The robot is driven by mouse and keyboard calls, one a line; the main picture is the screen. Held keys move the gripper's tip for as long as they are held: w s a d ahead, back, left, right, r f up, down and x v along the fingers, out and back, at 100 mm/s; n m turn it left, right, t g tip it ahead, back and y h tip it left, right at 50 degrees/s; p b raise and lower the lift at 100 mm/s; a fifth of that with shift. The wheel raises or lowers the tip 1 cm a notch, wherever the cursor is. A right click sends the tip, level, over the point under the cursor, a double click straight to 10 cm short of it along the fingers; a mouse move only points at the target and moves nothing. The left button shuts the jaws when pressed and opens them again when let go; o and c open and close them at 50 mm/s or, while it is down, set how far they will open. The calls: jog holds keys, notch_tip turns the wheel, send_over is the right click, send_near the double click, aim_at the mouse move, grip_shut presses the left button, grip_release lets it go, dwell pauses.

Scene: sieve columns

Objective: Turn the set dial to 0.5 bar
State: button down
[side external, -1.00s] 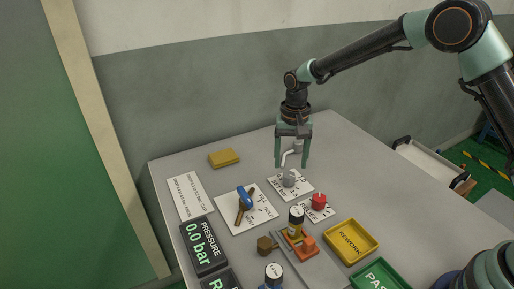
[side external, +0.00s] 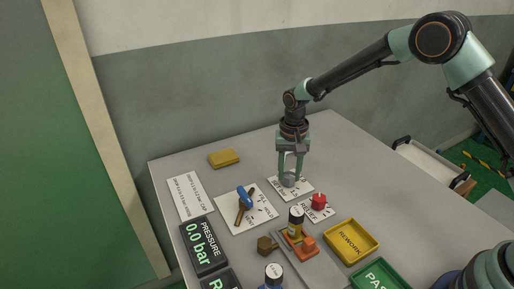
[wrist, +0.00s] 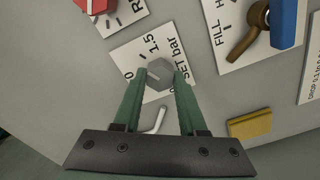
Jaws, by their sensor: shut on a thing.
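The set dial is a grey knob (wrist: 158,73) on a white plate (wrist: 127,60) marked "SET bar", with "0" and "1.5" readable in the wrist view. In the side external view the knob (side external: 288,181) sits low between my fingertips. My gripper (side external: 289,178) points straight down and is shut on the knob, one finger on each side; it also shows in the wrist view (wrist: 159,82). The fingers hide part of the scale, and I cannot read the knob's setting. The pressure display (side external: 206,243) reads 0.0 bar.
A red knob (side external: 318,201) stands close to the dial. A blue-handled valve (side external: 244,198) is on the fill/hold plate to the left. A yellow block (side external: 224,158) lies behind. The yellow rework tray (side external: 351,241) and green pass tray (side external: 380,275) are in front.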

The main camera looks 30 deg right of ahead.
jog(key=shift+n, duration=0.3)
jog(key=n, duration=1.1)
jog(key=shift+n, duration=0.4)
jog(key=n, duration=1.1)
jog(key=shift+n, duration=0.4)
jog(key=shift+c, duration=2.3)
grip_release()
